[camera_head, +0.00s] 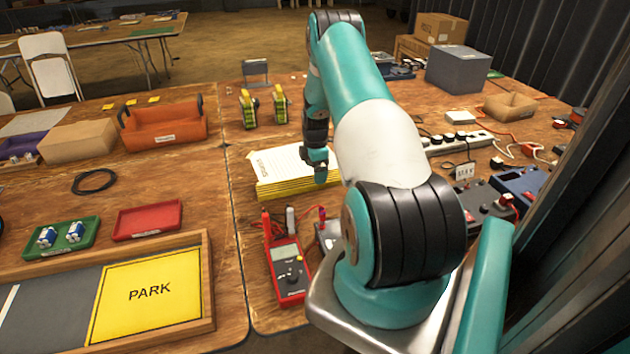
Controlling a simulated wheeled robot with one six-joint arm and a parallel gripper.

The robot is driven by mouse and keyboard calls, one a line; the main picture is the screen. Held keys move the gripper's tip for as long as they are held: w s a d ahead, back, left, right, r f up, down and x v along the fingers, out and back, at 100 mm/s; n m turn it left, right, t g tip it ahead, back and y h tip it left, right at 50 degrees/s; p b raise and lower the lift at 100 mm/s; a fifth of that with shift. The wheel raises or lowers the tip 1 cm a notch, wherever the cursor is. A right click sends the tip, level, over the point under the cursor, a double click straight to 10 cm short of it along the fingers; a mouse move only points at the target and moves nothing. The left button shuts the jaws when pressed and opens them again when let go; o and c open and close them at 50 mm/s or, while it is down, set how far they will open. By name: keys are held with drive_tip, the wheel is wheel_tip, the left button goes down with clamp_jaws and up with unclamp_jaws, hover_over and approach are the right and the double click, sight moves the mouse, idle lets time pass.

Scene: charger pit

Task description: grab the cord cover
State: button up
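I cannot identify a cord cover for certain. My gripper (320,172) points down just over the right part of a flat stack (297,186) with yellow edges and a white printed top sheet. I cannot tell whether it touches the stack. The fingers are small and dark here, so their opening is unclear. Two upright yellow-and-black pieces stand behind the stack, a left one (249,109) and a right one (280,105); I cannot tell what they are. My arm hides part of the table to the right of the stack.
A red meter (287,268) with leads lies in front of the stack. A power strip (458,141) and loose cords lie at right. An orange basket (163,124), a red tray (147,220) and a PARK board (150,291) are at left. Bare wood lies left of the stack.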

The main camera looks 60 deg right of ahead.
drive_tip(key=shift+f+p, duration=0.35)
drive_tip(key=shift+f, duration=1.5)
drive_tip(key=c, duration=1.4)
drive_tip(key=shift+o, duration=0.2)
drive_tip(key=shift+r, duration=0.1)
